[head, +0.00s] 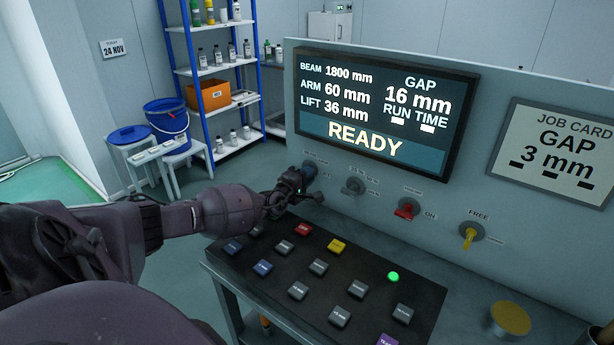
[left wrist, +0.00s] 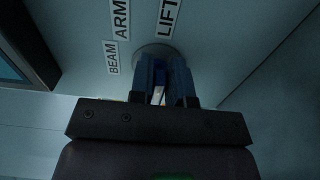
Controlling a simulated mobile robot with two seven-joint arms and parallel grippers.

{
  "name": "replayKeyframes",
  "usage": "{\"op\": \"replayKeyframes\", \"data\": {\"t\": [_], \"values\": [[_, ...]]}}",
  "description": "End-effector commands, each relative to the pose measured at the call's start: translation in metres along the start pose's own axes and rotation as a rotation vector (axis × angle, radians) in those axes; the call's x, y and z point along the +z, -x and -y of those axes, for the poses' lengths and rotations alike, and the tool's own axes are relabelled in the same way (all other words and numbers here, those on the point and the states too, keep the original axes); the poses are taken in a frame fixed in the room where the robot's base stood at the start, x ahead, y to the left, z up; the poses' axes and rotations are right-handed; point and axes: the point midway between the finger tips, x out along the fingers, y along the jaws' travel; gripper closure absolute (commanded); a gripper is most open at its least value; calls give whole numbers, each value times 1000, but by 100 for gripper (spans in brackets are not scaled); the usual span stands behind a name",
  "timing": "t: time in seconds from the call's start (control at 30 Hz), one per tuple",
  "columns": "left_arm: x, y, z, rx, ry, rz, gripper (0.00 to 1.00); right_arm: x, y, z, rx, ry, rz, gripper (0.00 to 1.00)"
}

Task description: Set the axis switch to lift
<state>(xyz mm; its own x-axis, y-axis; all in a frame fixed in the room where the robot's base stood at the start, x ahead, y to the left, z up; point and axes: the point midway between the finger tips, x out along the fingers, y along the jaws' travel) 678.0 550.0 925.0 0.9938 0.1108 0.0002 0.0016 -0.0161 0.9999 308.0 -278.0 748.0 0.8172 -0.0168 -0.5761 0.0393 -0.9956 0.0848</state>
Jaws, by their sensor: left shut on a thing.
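I cannot tell which label the knob points at. My right gripper is not in view.
The display (head: 380,110) reads READY, with lift 36 mm and gap 16 mm. A grey knob (head: 353,186), a red switch (head: 405,209) and a yellow switch (head: 469,236) sit to the right. A button console (head: 320,285) lies below my left forearm.

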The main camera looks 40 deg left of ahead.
Motion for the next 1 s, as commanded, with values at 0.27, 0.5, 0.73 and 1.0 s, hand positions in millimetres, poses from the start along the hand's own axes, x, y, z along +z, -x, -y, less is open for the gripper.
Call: {"op": "replayKeyframes", "data": {"t": [0.27,0.5,0.73,1.0], "values": [[0,0,1,-1,0,0,79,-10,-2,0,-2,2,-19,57],[0,0,0,-1,1,0,62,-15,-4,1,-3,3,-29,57],[0,3,0,0,1,0,62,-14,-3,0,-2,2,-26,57],[0,35,-2,0,2,0,62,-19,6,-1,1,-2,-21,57]]}}
